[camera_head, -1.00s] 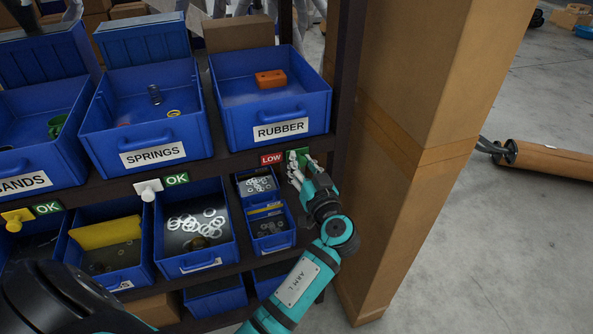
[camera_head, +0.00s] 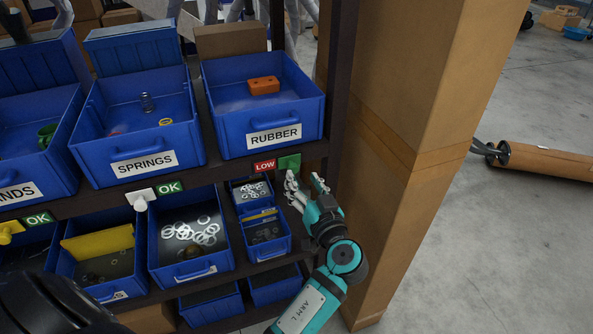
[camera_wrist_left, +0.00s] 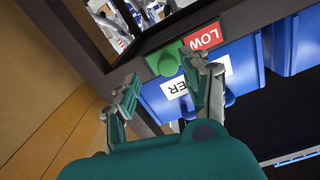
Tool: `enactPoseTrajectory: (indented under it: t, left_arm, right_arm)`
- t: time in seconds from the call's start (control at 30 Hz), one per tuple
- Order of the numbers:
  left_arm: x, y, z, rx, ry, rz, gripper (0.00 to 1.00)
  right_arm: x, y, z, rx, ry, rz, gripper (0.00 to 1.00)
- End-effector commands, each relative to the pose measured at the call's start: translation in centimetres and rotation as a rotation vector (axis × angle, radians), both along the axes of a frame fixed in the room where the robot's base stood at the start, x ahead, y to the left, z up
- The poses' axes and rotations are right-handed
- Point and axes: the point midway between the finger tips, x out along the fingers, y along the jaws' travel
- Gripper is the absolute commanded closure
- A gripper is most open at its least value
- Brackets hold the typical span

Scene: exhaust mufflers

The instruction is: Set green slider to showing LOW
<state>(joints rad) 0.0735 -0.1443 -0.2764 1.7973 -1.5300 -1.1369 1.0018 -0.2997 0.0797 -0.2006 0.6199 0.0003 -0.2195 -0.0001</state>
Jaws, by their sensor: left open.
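The green slider (camera_head: 289,162) is on the shelf edge below the RUBBER bin, at the right end of the strip. The red LOW label (camera_head: 264,166) shows uncovered just left of it. In the left wrist view the green slider (camera_wrist_left: 166,60) sits beside the red LOW label (camera_wrist_left: 203,37), with its knob facing my gripper. My left gripper (camera_head: 305,181) is open and empty, just below and in front of the slider. Its spread fingers (camera_wrist_left: 162,78) show in the left wrist view, with the slider beyond them. My right gripper is not in view.
The RUBBER bin (camera_head: 262,104) is above the slider and small part bins (camera_head: 263,228) are below. A white slider (camera_head: 141,198) and a yellow slider (camera_head: 10,230) show OK further left. A cardboard-coloured post (camera_head: 405,130) stands close on the right.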

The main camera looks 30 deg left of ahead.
Motion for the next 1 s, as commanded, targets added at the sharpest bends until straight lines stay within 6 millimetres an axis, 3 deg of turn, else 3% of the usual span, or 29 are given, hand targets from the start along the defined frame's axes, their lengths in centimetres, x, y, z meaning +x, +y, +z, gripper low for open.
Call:
enactPoseTrajectory:
  t: [0.23,0.77,0.87,0.97,1.0]
  left_arm:
    - [-1.7,-2.0,0.0,0.000,-0.001,0.001,0.52]
    - [-1.8,-2.1,-0.1,0.002,0.004,-0.002,0.52]
    - [-1.3,-2.5,-1.9,0.006,0.055,-0.032,0.52]
    - [-0.6,-3.3,-6.6,0.007,0.181,-0.105,0.52]
    - [-0.4,-3.8,-9.2,0.007,0.248,-0.147,0.52]
  right_arm:
    - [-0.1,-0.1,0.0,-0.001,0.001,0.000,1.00]
    - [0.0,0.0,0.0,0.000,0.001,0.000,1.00]
    - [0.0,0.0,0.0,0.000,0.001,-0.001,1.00]
    - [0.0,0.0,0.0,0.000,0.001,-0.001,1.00]
    - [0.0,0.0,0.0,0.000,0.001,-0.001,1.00]
